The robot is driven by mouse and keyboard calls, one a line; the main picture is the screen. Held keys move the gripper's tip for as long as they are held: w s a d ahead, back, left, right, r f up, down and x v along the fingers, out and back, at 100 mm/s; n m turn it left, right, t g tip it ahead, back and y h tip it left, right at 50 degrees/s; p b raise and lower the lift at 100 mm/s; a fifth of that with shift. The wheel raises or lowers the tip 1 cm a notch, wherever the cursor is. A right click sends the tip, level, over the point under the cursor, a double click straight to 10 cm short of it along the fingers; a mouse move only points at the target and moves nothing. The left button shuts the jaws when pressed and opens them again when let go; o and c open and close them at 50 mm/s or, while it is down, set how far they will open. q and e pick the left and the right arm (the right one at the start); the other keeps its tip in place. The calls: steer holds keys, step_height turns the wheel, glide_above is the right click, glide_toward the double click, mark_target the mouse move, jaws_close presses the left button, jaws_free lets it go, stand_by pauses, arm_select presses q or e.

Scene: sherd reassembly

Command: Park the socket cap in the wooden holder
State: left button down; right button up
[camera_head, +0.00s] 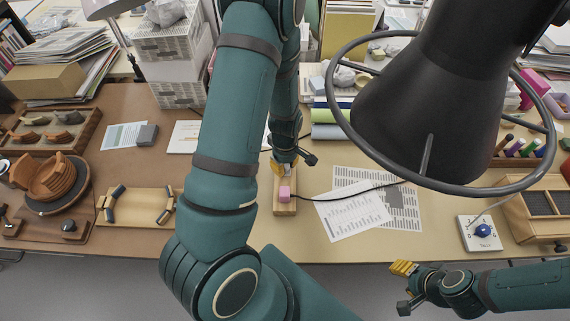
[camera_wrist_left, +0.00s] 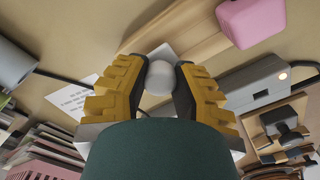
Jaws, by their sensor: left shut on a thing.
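My left gripper (camera_head: 283,168) is over the back part of the wooden holder (camera_head: 286,210), a narrow wooden strip at the middle of the table. In the left wrist view the yellow fingers of this gripper (camera_wrist_left: 158,82) are shut on a pale grey, rounded thing (camera_wrist_left: 159,73), which looks like the socket cap. A pink block (camera_head: 285,192) sits on the front part of the holder. The holder (camera_wrist_left: 180,35) also shows behind the fingers in the wrist view. Whether the cap touches the holder is unclear. My right gripper (camera_head: 404,283) is low at the front right, away from the holder.
A dark cable (camera_head: 340,196) runs right from near the pink block across printed sheets (camera_head: 352,215). A white box with a blue knob (camera_head: 482,232) stands at the right. A wooden tray with dark rollers (camera_head: 138,207) lies left of the holder. A large dark lamp shade hides the back right.

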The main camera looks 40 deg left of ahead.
arm_select(q)
steer(key=shift+f+b, duration=0.35)
steer(key=shift+f, duration=0.1)
stand_by(0.4)
steer(key=c, duration=0.8)
jaws_free()
steer(key=shift+o, duration=0.2)
steer(key=o, duration=0.5)
